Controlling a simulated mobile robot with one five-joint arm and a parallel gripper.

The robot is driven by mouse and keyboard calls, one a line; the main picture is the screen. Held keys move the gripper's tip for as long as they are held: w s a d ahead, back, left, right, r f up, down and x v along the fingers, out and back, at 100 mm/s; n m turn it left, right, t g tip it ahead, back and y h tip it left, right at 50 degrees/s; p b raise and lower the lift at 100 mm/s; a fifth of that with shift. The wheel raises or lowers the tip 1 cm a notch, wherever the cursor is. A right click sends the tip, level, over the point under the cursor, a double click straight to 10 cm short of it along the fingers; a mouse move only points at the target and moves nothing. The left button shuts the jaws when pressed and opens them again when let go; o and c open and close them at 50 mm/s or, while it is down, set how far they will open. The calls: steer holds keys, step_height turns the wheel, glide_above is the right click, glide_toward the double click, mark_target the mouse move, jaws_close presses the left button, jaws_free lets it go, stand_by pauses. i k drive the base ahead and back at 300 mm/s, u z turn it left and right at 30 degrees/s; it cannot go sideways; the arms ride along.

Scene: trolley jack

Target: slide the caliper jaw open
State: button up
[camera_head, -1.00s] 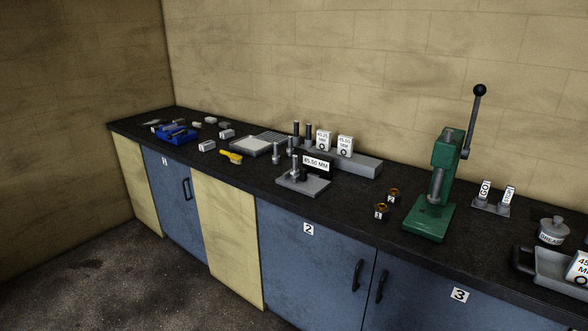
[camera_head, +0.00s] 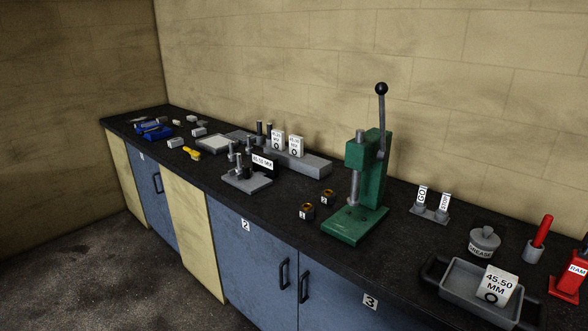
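I cannot single out the caliper for sure, and its jaw is too small to make out. At the far left end of the dark bench top (camera_head: 290,225) lies a blue tray or block (camera_head: 158,133) with slim grey and dark items on and around it. A yellow-handled tool (camera_head: 190,154) lies to the right of it, near the front edge. My gripper is not in view.
Right of these stand a grey stand with posts (camera_head: 246,182), a rack with white labelled boxes (camera_head: 305,163), a green press (camera_head: 362,190) with a raised lever, and a grey tray (camera_head: 455,291). Blue cabinets (camera_head: 255,258) front the bench. Floor at lower left (camera_head: 80,260) is clear.

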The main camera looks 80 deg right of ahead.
mark_target(246, 172)
steer(key=k, duration=0.75)
steer(key=z, duration=1.25)
steer(key=i, duration=1.7)
steer(key=u, duration=0.05)
